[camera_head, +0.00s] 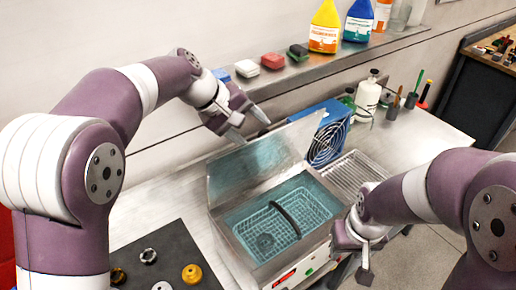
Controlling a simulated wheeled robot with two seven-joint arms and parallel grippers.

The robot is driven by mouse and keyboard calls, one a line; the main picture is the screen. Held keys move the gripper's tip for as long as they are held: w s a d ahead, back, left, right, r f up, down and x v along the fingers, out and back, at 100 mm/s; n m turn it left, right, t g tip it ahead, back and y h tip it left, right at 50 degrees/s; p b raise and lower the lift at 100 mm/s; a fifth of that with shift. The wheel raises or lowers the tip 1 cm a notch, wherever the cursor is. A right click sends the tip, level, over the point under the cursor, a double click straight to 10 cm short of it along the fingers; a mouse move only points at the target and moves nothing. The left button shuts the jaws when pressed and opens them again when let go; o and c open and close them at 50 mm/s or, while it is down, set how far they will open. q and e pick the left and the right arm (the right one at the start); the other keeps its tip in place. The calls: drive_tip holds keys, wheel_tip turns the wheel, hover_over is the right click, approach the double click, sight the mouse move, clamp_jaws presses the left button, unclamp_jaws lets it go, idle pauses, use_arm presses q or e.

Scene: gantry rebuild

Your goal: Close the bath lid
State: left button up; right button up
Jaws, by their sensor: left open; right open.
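The bath (228,237) is a steel tank with a teal interior. A wire basket with a dark handle (284,217) sits inside it. The bath lid (262,158) stands raised along the tank's back edge, so the tank is open. My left gripper (251,127) is open and empty, above and behind the lid's top edge; I cannot tell whether it touches the lid. My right gripper (353,258) is open and empty, at the bath's front right corner near the control panel (290,277).
A ribbed steel drainer (355,172) lies right of the bath. A dark mat (160,250) with small metal parts lies left. Bottles and coloured blocks line the back shelf (300,75).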

sight(260, 132)
use_arm(q)
drive_tip(key=w+f, duration=0.1)
drive_tip(key=w+d+f+p, duration=0.1)
drive_tip(key=w+f, duration=0.1)
drive_tip(key=shift+w+d+f, duration=0.1)
drive_tip(key=shift+d+f, duration=0.2)
drive_tip(key=shift+d, duration=0.1)
drive_tip(key=shift+s+d+r, duration=0.1)
drive_tip(key=shift+s, duration=0.1)
drive_tip(key=shift+c, duration=1.2)
drive_tip(key=shift+w, duration=0.1)
drive_tip(key=c, duration=0.5)
drive_tip(key=shift+w, duration=0.25)
clamp_jaws()
drive_tip(key=shift+w+f, duration=0.1)
drive_tip(key=shift+f, duration=0.1)
use_arm(e)
drive_tip(key=shift+w+a+f, duration=0.1)
drive_tip(key=shift+w+f, duration=0.05)
drive_tip(key=shift+w, duration=0.9)
